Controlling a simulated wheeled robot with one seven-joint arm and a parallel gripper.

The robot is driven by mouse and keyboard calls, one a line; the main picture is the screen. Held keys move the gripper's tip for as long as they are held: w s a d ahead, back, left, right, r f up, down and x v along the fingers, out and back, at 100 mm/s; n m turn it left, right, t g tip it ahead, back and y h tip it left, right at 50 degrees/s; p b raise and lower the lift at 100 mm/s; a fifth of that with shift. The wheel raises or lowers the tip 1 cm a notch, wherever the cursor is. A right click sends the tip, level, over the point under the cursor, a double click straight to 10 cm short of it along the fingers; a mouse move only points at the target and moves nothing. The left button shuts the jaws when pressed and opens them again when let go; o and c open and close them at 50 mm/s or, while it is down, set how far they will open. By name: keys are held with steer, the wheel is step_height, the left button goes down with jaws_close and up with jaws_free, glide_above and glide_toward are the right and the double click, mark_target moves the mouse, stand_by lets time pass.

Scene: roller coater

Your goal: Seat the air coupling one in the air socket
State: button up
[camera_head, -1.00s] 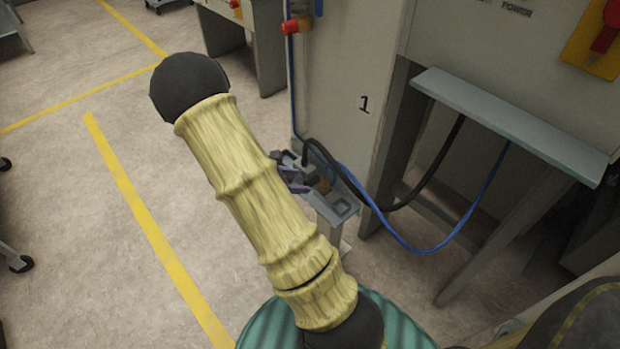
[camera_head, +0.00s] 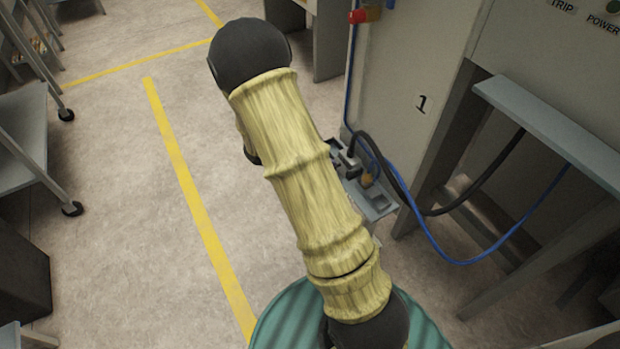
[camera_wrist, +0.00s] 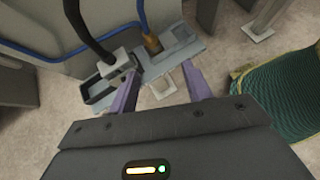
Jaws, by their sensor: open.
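A brass-coloured fitting on the blue hose, probably air coupling one (camera_wrist: 153,44), stands on the grey bracket (camera_wrist: 191,48) in the wrist view. In the head view the brass fitting (camera_head: 368,179) is small, on the bracket (camera_head: 379,206) beside the machine's leg. I cannot tell which opening is the air socket. My gripper (camera_wrist: 160,70) is open and empty; its purple fingers point toward the bracket, with the brass fitting beyond the gap between them. In the head view my arm hides the gripper.
A black cable (camera_wrist: 90,38) ends in a grey plug (camera_wrist: 116,66) at the dark holder (camera_wrist: 98,90), close to the left finger. The blue hose (camera_head: 440,251) loops beneath the machine's ledge (camera_head: 545,125). Open floor lies left, with a cart (camera_head: 28,130) farther off.

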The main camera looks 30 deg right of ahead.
steer(key=s+a+r+m+t+y, duration=0.2)
steer(key=s+a+r+m+y, duration=0.2)
steer(key=a+m, duration=0.3)
steer(key=s+a+r+m+t+y, duration=0.3)
steer(key=s+a+r+m+y, duration=0.1)
steer(key=a+r+m+y, duration=0.1)
steer(key=a+m+y, duration=0.1)
steer(key=a+m, duration=0.1)
steer(key=shift+s+a+r+m, duration=0.25)
steer(key=shift+a+m, duration=0.05)
steer(key=shift+r, duration=0.1)
steer(key=w+p+v, duration=0.2)
steer(key=p+v, duration=1.1)
steer(key=w+r+p+v, duration=0.1)
steer(key=w+p+v, duration=0.2)
steer(key=p+v, duration=1)
steer(key=shift+w+r+p, duration=0.2)
steer(key=shift+r+p, duration=0.1)
steer(key=shift+p, duration=0.3)
